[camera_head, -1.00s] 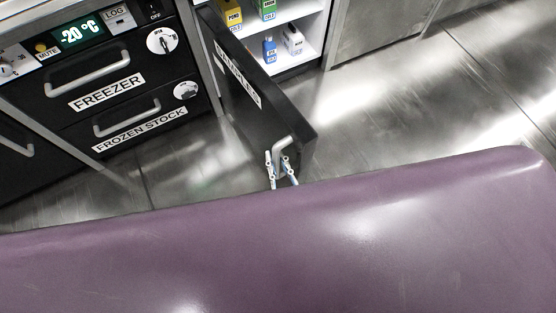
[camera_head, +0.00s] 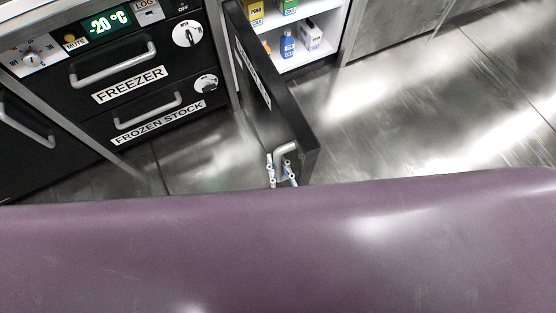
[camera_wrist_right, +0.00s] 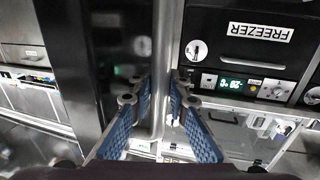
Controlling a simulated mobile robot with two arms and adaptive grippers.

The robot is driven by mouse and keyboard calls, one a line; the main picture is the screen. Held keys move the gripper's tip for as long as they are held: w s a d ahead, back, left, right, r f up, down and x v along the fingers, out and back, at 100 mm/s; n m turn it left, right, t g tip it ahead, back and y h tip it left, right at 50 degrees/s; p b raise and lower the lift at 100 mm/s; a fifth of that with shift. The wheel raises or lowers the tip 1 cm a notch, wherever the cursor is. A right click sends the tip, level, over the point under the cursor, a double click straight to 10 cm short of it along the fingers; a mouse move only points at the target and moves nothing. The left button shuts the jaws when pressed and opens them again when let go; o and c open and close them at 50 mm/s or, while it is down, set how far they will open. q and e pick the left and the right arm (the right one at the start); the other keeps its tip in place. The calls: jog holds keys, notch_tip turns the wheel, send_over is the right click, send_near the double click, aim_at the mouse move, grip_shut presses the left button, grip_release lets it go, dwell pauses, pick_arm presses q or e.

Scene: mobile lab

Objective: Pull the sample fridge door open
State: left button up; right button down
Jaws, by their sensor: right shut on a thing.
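The sample fridge door (camera_head: 270,95) is a black panel with a white label, standing wide open and swung out toward me. Its metal handle (camera_head: 286,148) is near the door's free edge. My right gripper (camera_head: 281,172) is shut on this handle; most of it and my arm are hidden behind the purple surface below. In the right wrist view the two blue-padded fingers (camera_wrist_right: 157,105) are on either side of the upright handle bar (camera_wrist_right: 160,60). Inside the fridge, white shelves (camera_head: 300,58) hold bottles and boxes. My left gripper is not in view.
Left of the fridge are black freezer drawers (camera_head: 130,75) with metal handles and a lit -20 °C display (camera_head: 108,21). Steel cabinet fronts (camera_head: 395,25) stand to the right. The shiny metal floor (camera_head: 400,110) right of the door is clear.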

jog(key=shift+s, duration=0.1)
jog(key=c, duration=1.8)
grip_release()
jog(key=shift+c, duration=0.2)
jog(key=shift+s, duration=0.1)
jog(key=s+d, duration=0.2)
jog(key=s, duration=0.9)
jog(key=shift+s, duration=0.35)
